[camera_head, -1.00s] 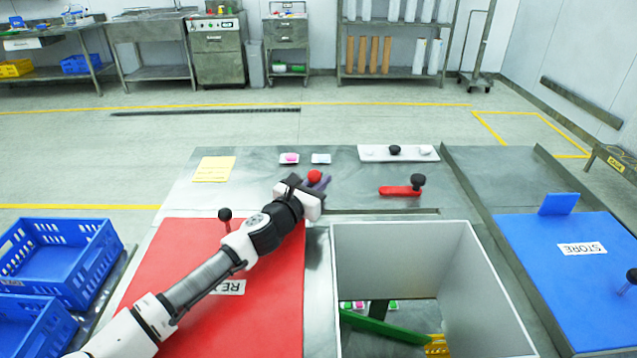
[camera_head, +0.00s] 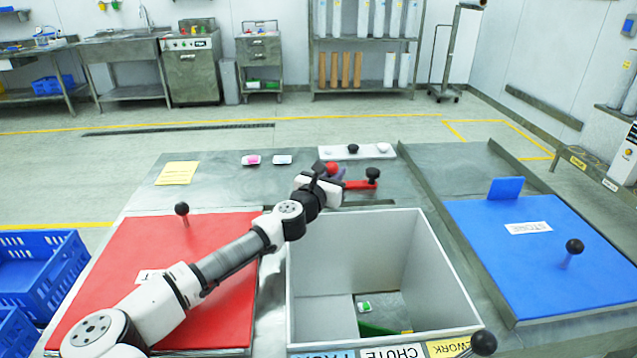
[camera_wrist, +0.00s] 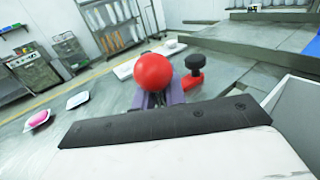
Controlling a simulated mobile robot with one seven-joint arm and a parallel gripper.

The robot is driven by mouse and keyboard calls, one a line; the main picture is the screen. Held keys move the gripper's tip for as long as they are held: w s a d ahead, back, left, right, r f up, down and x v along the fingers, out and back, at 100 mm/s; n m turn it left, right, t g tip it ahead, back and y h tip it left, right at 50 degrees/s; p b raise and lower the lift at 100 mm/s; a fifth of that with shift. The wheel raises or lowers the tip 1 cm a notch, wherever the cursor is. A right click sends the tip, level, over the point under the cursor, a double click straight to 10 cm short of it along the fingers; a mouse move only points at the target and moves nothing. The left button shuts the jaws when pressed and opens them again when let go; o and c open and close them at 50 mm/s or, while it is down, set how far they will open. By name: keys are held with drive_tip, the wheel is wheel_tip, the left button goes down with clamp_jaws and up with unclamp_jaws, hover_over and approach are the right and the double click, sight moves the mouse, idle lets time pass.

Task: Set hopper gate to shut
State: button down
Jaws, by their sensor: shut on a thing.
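A red lever with a black knob (camera_head: 372,174) lies close on the right. It also shows in the wrist view (camera_wrist: 194,66). No label shows which lever is the hopper gate.
An open grey chute (camera_head: 400,255) lies in front. A red board (camera_head: 185,255) is on the left, a blue STORE board (camera_head: 540,260) on the right. A white strip with small knobs (camera_head: 356,152) lies behind the levers.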

drive_tip(key=d, duration=1.5)
drive_tip(key=shift+d+p, duration=0.15)
drive_tip(key=shift+p, duration=0.25)
drive_tip(key=shift+d+r, duration=0.1)
drive_tip(key=shift+s, duration=0.1)
drive_tip(key=c, duration=1.5)
unclamp_jaws()
drive_tip(key=shift+d, duration=0.3)
drive_tip(key=shift+o, duration=0.2)
drive_tip(key=shift+a, duration=0.15)
drive_tip(key=b+v, duration=0.3)
drive_tip(key=v, duration=1)
drive_tip(key=shift+s+a, duration=0.25)
drive_tip(key=shift+a, duration=0.05)
